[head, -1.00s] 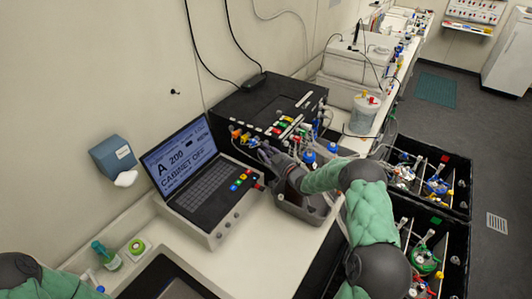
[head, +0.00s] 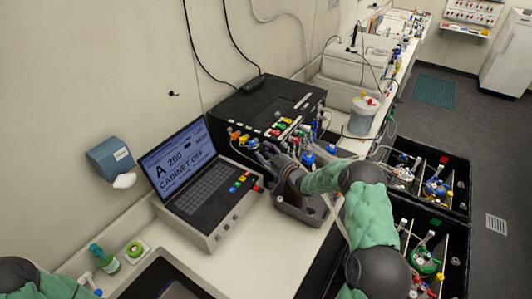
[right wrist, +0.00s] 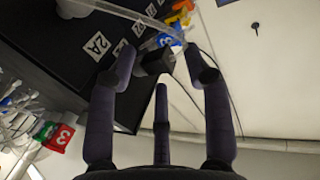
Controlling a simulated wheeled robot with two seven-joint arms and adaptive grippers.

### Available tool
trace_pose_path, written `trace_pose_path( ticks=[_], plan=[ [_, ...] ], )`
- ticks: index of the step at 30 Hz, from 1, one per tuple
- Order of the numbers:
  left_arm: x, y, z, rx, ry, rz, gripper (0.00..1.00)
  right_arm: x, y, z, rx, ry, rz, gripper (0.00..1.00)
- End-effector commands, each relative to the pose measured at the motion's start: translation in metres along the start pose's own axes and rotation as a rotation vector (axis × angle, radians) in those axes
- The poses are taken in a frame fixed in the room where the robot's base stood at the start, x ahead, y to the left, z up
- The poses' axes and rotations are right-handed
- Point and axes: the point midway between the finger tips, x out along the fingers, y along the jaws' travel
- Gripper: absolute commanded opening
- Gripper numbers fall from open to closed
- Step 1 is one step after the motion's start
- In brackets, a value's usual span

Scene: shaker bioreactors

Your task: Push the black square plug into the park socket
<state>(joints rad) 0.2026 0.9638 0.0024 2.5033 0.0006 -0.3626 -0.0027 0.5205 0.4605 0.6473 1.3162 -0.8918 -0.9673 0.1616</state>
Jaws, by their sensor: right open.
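The black square plug (right wrist: 155,62) shows in the right wrist view between the fingertips of my right gripper (right wrist: 155,75). The gripper is open, with fingers on both sides of the plug; whether any touch it I cannot tell. In the head view the right gripper (head: 268,153) is at the front of the black cabinet (head: 262,100), near its row of coloured connectors. The plug is not distinguishable there. I cannot pick out the park socket in either view. My left gripper is outside the head view; only part of that arm shows at the lower left.
A laptop-like console (head: 190,180) reading "CABINET OFF" stands left of the cabinet. A grey tray (head: 300,208) lies under my right forearm. Black crates (head: 435,235) with vessels stand at right.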

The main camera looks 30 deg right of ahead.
Motion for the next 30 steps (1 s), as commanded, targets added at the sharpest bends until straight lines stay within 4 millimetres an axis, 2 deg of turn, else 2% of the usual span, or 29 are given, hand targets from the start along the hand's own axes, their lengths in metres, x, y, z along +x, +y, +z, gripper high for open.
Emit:
trace_pose_path(
  ticks=[5, 15, 21, 30],
  plan=[
    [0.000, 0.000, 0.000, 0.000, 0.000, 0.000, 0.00, -0.015, 0.001, 0.000, 0.000, -0.001, 0.002, 0.50],
    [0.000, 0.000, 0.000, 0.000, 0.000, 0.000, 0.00, -0.080, 0.002, 0.000, 0.000, -0.001, 0.003, 0.50],
    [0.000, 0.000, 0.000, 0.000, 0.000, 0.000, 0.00, -0.108, 0.001, 0.000, 0.000, -0.001, 0.003, 0.50],
    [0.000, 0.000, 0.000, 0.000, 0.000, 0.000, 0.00, -0.120, 0.000, 0.001, 0.000, 0.000, 0.000, 0.50]
  ],
)
